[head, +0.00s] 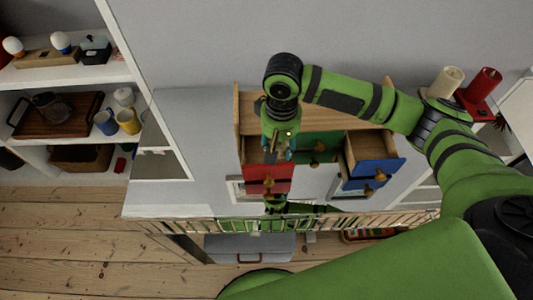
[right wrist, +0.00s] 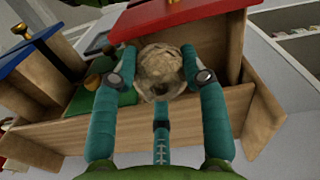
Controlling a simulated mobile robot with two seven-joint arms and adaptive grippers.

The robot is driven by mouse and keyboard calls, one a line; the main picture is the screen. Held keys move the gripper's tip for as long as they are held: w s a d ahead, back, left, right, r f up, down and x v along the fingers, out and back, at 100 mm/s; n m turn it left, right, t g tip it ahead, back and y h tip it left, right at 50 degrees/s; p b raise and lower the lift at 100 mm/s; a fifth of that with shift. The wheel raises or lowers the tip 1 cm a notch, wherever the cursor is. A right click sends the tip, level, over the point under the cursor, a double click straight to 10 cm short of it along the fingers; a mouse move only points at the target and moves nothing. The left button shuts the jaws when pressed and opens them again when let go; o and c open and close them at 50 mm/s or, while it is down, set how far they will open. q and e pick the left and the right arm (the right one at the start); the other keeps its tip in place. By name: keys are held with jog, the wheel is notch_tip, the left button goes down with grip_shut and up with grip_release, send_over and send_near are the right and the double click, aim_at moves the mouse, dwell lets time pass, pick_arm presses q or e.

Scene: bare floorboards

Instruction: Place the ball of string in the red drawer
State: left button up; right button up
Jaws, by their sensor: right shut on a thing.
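The red drawer (head: 267,172) is pulled open at the left of a small wooden drawer cabinet. Its red front also shows at the top of the right wrist view (right wrist: 180,18). My right gripper (head: 280,153) points down over the open red drawer. In the right wrist view its teal fingers (right wrist: 160,62) are shut on the pale tan ball of string (right wrist: 160,75), one on each side. The ball appears over the drawer's opening; I cannot tell whether it touches the bottom. In the head view the gripper mostly hides the ball.
A green drawer (head: 318,146) is in the middle and a blue drawer (head: 376,168) stands open at the right. A cream candle (head: 446,80) and a red candle (head: 483,82) stand at the right. Shelves with cups (head: 128,120) are at the left.

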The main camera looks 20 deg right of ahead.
jog(key=a+f, duration=0.1)
jog(key=a, duration=0.1)
jog(key=shift+w+a+f, duration=0.35)
jog(key=shift+w, duration=0.05)
jog(key=shift+f+p, duration=0.4)
jog(key=shift+f, duration=1.55)
jog(key=shift+f, duration=0.1)
jog(key=o, duration=0.9)
jog(key=shift+c, duration=0.2)
notch_tip(320, 180, up, 12)
jog(key=b, duration=0.1)
